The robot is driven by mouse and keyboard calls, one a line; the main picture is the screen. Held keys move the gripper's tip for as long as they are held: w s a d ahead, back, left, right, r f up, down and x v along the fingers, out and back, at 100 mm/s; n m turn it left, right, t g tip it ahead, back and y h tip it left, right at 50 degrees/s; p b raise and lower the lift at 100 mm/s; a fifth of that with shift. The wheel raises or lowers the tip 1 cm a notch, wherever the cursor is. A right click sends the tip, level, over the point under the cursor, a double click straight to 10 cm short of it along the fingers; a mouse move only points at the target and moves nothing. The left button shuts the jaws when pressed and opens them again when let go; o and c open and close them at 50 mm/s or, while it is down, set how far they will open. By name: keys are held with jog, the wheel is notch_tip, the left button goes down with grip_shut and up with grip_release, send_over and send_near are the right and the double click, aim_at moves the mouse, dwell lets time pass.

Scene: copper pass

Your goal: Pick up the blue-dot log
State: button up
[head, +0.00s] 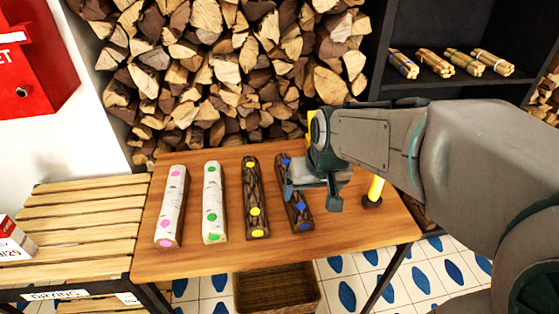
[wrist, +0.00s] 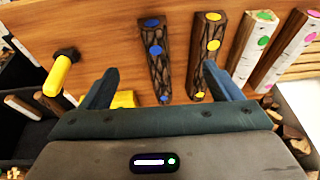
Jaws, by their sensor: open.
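The blue-dot log (head: 302,214) is dark, rough-barked and marked with blue dots. It lies lengthwise on the wooden table, rightmost of the logs in the head view, partly hidden by my gripper (head: 313,197). In the wrist view the blue-dot log (wrist: 158,65) shows between the two fingers of my gripper (wrist: 161,72), its lower end near the palm edge. My gripper is open and empty over the log. I cannot tell how high above it the fingers are.
Beside it lie a yellow-dot log (head: 255,190), a green-dot log (head: 213,200) and a pink-dot log (head: 172,205). A slatted bench (head: 75,235) adjoins left; stacked firewood (head: 240,70) is behind.

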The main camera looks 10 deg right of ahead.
jog(key=shift+t, duration=0.4)
jog(key=w+f, duration=0.4)
jog(key=w, duration=0.1)
jog(key=w+f+b, duration=0.1)
jog(key=w+f, duration=0.4)
jog(key=w+f+b, duration=0.1)
jog(key=w+f, duration=0.3)
jog(key=w, duration=0.2)
jog(key=shift+w+a+f, duration=0.1)
jog(key=shift+a+f, duration=0.05)
jog(key=shift+d+x, duration=0.2)
jog(key=shift+x, duration=1.3)
jog(key=shift+d+x, duration=0.15)
jog(key=shift+x, duration=1.35)
jog(key=c, duration=1.6)
